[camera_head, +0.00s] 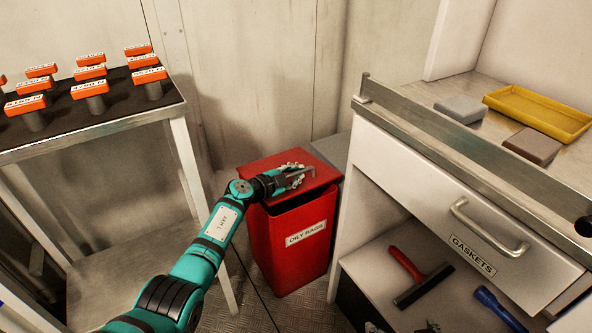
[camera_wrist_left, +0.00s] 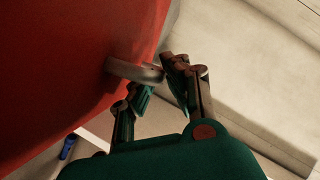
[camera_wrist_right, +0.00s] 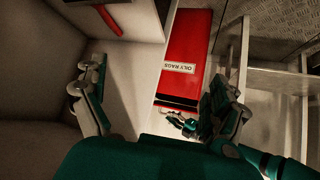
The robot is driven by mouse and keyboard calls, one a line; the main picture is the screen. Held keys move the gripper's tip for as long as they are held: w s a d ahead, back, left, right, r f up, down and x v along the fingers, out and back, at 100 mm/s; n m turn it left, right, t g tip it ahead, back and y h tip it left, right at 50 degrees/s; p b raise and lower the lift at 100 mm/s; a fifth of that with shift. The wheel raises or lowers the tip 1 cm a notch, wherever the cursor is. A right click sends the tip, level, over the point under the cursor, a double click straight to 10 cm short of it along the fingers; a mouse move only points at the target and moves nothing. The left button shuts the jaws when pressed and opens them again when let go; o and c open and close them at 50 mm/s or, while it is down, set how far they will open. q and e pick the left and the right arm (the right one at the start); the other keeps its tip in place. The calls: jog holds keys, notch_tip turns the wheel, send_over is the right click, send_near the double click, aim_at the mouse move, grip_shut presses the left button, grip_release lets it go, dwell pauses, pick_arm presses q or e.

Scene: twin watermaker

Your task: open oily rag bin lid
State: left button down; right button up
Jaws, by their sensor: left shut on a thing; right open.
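The red oily rag bin (camera_head: 290,250), labelled OILY RAGS, stands on the floor between the table and the drawer cabinet. Its red lid (camera_head: 270,160) lies over the top, with a dark band between lid and body at the front. My left gripper (camera_head: 291,177) is at the lid, shut on its grey metal handle (camera_head: 311,170). In the left wrist view the handle (camera_wrist_left: 135,71) sits at the fingertips (camera_wrist_left: 160,82), close against the red surface. My right gripper (camera_wrist_right: 153,75) is open and empty; its view shows the bin (camera_wrist_right: 188,45) some way off.
A table at left holds several orange-topped knobs (camera_head: 90,72). A red-handled scraper (camera_head: 407,264) lies on the shelf below.

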pick_arm(q)
jog(key=r+p, duration=0.1)
jog(key=w+r+p, duration=0.1)
jog(key=r+p, duration=0.1)
jog(key=shift+a+r+n, duration=0.2)
jog(key=shift+r+n, duration=0.05)
jog(key=shift+n, duration=0.15)
jog(key=shift+w+a+r+n+g+p, duration=0.2)
jog(key=shift+w+a+r+p, duration=0.15)
jog(key=shift+r, duration=0.2)
jog(key=shift+w+a+r+n+g+p, duration=0.1)
jog(key=shift+w+a+r+g+p, duration=0.2)
jog(key=shift+r, duration=0.2)
jog(key=shift+w+a+r, duration=0.2)
jog(key=shift+w+r, duration=0.15)
jog(key=shift+r, duration=0.05)
pick_arm(e)
jog(key=s+d+f+g+h, duration=0.1)
jog(key=s+d+f+g, duration=0.2)
jog(key=s, duration=0.5)
jog(key=f+g, duration=0.1)
jog(key=g, duration=0.1)
jog(key=shift+s+f+g, duration=0.2)
jog(key=shift+s+g, duration=0.2)
pick_arm(q)
jog(key=c, duration=1.4)
grip_release()
jog(key=shift+a+f, duration=0.1)
jog(key=shift+a, duration=0.05)
notch_tip(320, 180, up, 10)
